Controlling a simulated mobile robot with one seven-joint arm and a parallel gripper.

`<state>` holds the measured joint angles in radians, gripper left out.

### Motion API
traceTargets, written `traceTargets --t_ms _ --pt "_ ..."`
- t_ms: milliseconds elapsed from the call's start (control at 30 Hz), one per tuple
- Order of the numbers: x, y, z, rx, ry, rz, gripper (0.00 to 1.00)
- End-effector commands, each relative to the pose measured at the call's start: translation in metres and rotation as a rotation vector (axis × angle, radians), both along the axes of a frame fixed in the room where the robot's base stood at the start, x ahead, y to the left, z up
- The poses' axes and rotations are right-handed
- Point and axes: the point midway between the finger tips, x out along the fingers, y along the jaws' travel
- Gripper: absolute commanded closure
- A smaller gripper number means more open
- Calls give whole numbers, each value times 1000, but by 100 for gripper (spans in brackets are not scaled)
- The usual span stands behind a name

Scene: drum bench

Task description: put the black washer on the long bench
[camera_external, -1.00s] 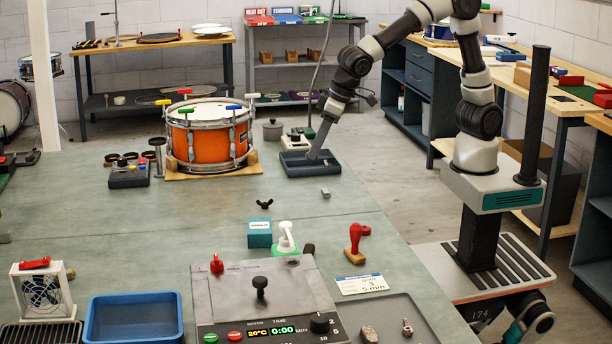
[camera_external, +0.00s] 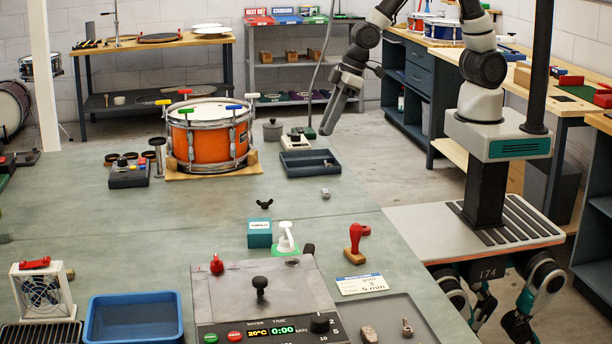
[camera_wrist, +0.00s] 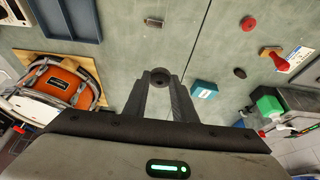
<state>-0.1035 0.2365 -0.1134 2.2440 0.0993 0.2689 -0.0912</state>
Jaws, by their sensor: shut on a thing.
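The black washer (camera_wrist: 160,77) is a small dark ring with a hole, seen in the wrist view between my fingertips. My gripper (camera_wrist: 160,84) is shut on it. In the external view my gripper (camera_external: 326,130) hangs above the right side of the blue-grey tray (camera_external: 292,172), clear of it; the washer is too small to make out there. A long wood-topped bench (camera_external: 446,48) with dark blue drawers runs along the right wall, beyond my gripper. The frames do not label which bench is the long one.
The grey-green table (camera_external: 200,218) carries an orange drum (camera_external: 207,144), a black wing nut (camera_external: 264,204), a teal box (camera_external: 259,233), a red stamp (camera_external: 355,243) and a blue bin (camera_external: 134,318). Open floor (camera_external: 385,165) lies between this table and the right-hand benches.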

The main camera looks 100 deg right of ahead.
Motion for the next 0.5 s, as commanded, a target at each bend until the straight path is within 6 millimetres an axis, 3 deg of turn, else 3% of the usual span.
traceTargets --t_ms 100,200,500 --pt "-23 -1 -29 -1 10 0 99" --pt "-34 0 -42 0 5 0 99" --pt "-34 6 -50 -1 2 -4 99"
